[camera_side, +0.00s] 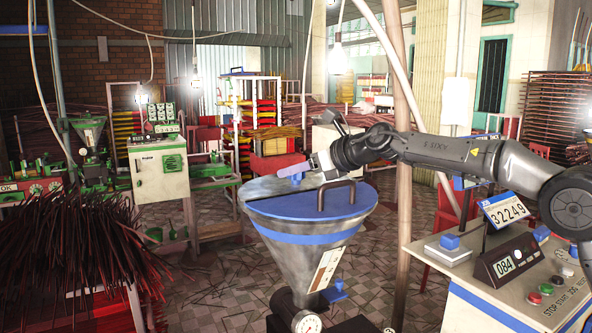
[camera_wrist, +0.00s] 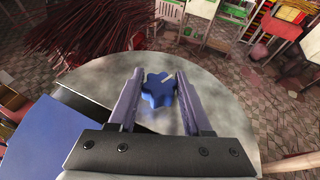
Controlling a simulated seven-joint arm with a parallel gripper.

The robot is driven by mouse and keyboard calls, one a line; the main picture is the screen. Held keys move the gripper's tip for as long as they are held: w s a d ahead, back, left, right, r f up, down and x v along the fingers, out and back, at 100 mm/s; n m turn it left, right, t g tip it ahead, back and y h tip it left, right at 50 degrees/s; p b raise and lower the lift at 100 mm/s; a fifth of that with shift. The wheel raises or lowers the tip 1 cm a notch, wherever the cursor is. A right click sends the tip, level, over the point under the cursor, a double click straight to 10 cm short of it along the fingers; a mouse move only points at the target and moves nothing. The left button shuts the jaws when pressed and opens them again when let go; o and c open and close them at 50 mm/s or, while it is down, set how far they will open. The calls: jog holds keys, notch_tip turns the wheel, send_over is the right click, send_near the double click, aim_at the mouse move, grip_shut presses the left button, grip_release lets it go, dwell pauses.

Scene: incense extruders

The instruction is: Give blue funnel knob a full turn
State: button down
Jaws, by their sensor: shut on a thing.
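The blue knob (camera_wrist: 158,92) is star-shaped with a small pale pointer mark on top. It sits on the grey top of the metal funnel (camera_side: 306,245). My gripper (camera_wrist: 161,78) is shut on the knob from above, one finger on each side of it. In the side view my gripper (camera_side: 293,170) reaches down to the funnel's top from the right, and the knob (camera_side: 296,178) is only a small blue patch between the fingers.
The funnel's top has a blue panel (camera_side: 300,207) with a dark raised handle (camera_side: 336,190) near my gripper. A control desk (camera_side: 535,290) with a display (camera_side: 506,209) stands at the right. Bundles of dark incense sticks (camera_side: 75,240) fill the left.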

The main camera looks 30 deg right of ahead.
jog(key=shift+f, duration=0.1)
jog(key=shift+c, duration=1.7)
grip_release()
jog(key=v, duration=1.4)
jog(key=shift+f, duration=0.1)
